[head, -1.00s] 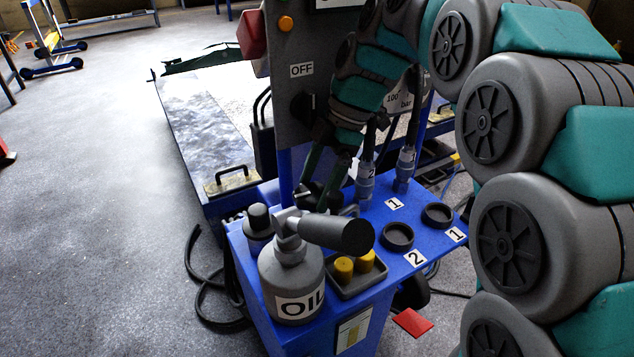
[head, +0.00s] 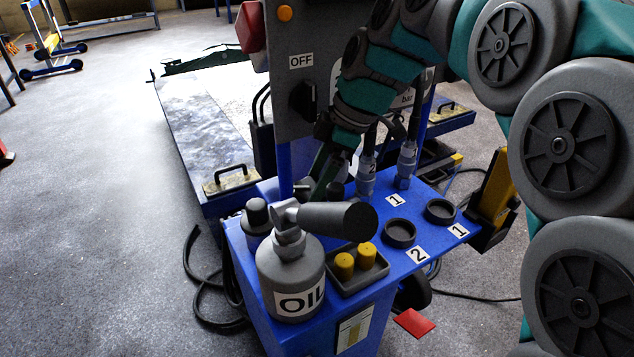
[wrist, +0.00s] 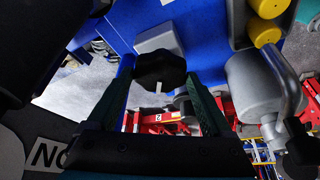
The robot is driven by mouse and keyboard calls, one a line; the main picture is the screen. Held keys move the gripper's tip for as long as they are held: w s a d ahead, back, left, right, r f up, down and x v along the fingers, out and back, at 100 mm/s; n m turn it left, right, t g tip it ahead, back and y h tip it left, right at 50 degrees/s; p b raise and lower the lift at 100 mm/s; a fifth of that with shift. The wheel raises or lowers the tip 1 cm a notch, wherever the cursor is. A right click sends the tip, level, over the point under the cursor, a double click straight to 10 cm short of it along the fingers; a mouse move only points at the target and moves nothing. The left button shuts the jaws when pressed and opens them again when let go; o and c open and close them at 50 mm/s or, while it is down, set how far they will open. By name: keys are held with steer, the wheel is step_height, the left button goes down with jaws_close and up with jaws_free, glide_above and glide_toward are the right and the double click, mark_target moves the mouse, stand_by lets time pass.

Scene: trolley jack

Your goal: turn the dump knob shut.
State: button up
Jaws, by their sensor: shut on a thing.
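The dump knob (wrist: 158,66) is a black lobed knob with a white pointer mark. In the wrist view it sits between the two green fingers of my gripper (wrist: 160,78), and the fingers are closed on its sides. The white mark points toward the palm, near the bottom of that view. In the head view my gripper (head: 319,184) reaches down behind the oil can (head: 290,278). There the knob is largely hidden by the fingers and the can's grey handle.
The blue trolley top (head: 399,277) carries a tray (head: 363,279) with yellow caps, two black rings (head: 399,233) and two hose couplings (head: 366,184). The grey panel (head: 296,110) with its OFF switch stands close beside my wrist. Black hoses lie on the floor.

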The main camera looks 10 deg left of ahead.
steer(key=m+t, duration=0.1)
steer(key=m, duration=0.3)
steer(key=m+t, duration=0.1)
steer(key=m, duration=0.1)
steer(key=shift+s+m+t+h, duration=0.3)
steer(key=shift+r+m+t, duration=0.1)
steer(key=shift+m+t, duration=0.3)
steer(key=shift+m, duration=0.8)
steer(key=shift+s+a+m+t+h+p, duration=0.15)
steer(key=shift+m+t+h+p, duration=0.4)
steer(key=shift+m, duration=0.95)
steer(key=o, duration=1.1)
steer(key=shift+o, duration=0.2)
steer(key=v, duration=0.7)
steer(key=shift+r, duration=0.3)
